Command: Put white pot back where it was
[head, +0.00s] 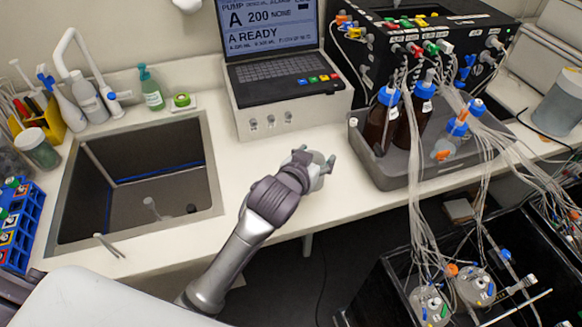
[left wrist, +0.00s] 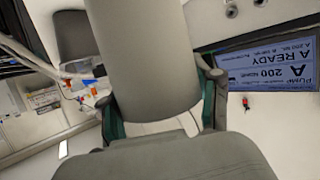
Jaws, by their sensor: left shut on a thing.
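My left gripper (head: 315,163) reaches over the counter in front of the pump unit. It is shut on the white pot (head: 317,180), which shows only as a small pale-grey piece behind the gripper and wrist. In the left wrist view the pot (left wrist: 145,60) is a large grey-looking cylinder between the two fingers with green pads. Its far end runs out of the picture at the top. I cannot tell whether the pot touches the counter. My right gripper is not in view.
The pump unit (head: 290,112) with its screen stands behind the gripper. A grey tray (head: 400,178) with brown bottles and many tubes is close on the right. A sink (head: 140,185) lies to the left. Black boxes (head: 400,290) with tubed vessels stand below the counter at right.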

